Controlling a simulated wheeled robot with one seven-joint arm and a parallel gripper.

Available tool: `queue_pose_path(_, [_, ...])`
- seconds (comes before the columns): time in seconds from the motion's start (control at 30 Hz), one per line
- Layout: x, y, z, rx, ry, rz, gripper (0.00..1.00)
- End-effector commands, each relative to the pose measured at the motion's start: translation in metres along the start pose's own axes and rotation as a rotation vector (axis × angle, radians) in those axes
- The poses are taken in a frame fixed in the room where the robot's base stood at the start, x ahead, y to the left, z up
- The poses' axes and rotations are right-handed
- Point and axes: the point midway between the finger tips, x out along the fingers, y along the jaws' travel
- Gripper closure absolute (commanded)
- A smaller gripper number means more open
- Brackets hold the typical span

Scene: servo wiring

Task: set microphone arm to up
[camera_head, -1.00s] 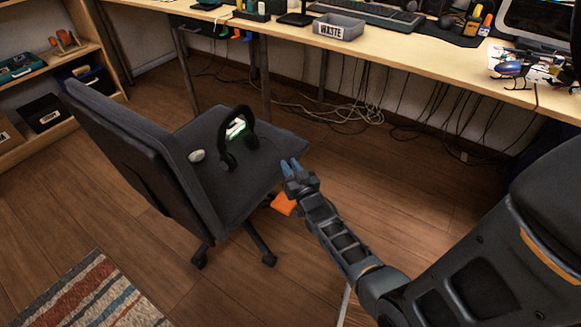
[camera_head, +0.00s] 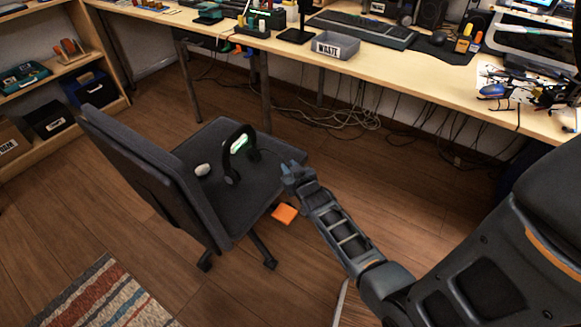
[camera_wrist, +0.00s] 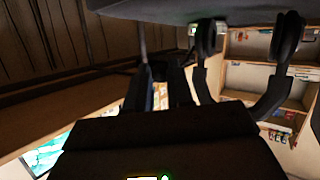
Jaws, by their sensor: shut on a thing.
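A black headset (camera_head: 228,161) stands on the dark seat of the office chair, with a green-lit patch (camera_head: 240,144) beside its band. My gripper (camera_head: 287,167) is at the seat's right edge, to the right of the headset. It is shut on what looks like the thin microphone arm, which is hard to make out here. The exact contact is too dark to see.
A white mouse-like object (camera_head: 202,170) lies on the seat (camera_head: 205,145). The chair's backrest (camera_head: 145,170) rises at left. An orange piece (camera_head: 285,214) is on the floor below my gripper. The desk (camera_head: 400,70) with a waste tray (camera_head: 335,45) runs behind; cables hang under it.

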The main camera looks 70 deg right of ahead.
Motion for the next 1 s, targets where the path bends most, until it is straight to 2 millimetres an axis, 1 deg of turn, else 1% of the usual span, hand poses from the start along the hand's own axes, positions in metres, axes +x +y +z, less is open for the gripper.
queue_pose_path(0.03, [-0.002,0.002,-0.008,-0.01,-0.016,0.004,1.0])
queue_pose_path(0.17, [-0.003,0.003,-0.017,-0.044,-0.067,0.012,1.0])
queue_pose_path(0.37, [-0.004,0.001,-0.037,-0.112,-0.159,0.019,1.0])
queue_pose_path(0.53, [-0.003,-0.003,-0.062,-0.19,-0.267,0.028,1.0])
queue_pose_path(0.8, [0.008,-0.015,-0.103,-0.338,-0.478,0.045,1.0])
queue_pose_path(1.0, [0.021,-0.026,-0.126,-0.446,-0.633,0.061,1.0])
